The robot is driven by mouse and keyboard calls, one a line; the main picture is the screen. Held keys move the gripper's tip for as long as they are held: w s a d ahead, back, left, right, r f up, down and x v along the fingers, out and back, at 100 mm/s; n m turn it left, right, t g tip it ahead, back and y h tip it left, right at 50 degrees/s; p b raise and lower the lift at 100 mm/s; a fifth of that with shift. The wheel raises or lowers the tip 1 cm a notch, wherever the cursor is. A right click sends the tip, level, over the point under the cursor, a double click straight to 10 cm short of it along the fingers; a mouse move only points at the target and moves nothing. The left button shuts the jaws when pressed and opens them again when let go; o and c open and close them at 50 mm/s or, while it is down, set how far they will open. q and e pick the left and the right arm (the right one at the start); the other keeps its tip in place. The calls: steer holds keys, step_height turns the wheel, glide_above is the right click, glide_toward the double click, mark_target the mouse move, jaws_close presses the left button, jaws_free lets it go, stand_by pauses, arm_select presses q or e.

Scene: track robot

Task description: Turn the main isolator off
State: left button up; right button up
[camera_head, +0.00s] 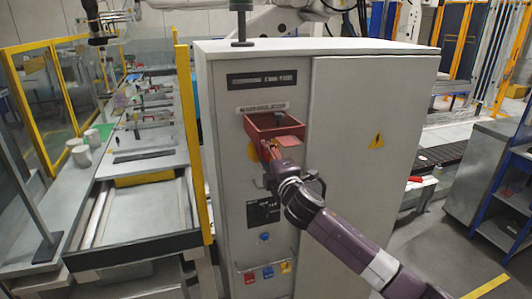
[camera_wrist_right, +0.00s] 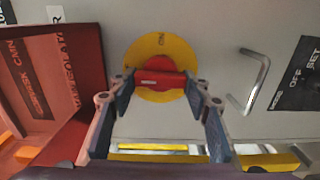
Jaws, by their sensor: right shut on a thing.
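The main isolator is a red rotary handle (camera_wrist_right: 162,79) on a round yellow plate (camera_wrist_right: 160,44) on the grey cabinet's front. The plate shows partly in the head view (camera_head: 254,152), below an open red box-like cover (camera_head: 262,131). My right gripper (camera_head: 270,157) reaches in from the lower right. In the right wrist view its two fingers (camera_wrist_right: 161,84) stand on either side of the handle and are shut on it. The letters "ON" are on the plate's upper right edge. In the head view the handle is hidden behind the gripper. My left gripper is not in view.
The grey cabinet (camera_head: 371,120) has a metal pull handle (camera_wrist_right: 240,82) and a black label (camera_wrist_right: 298,79) near the isolator. Several coloured padlocks (camera_head: 268,272) hang low on the front. A conveyor bench (camera_head: 140,220) stands left and a workbench (camera_head: 480,175) right.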

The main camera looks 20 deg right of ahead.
stand_by(0.4)
steer(key=o, duration=0.8)
steer(key=s, duration=1.2)
steer(key=shift+d, duration=0.2)
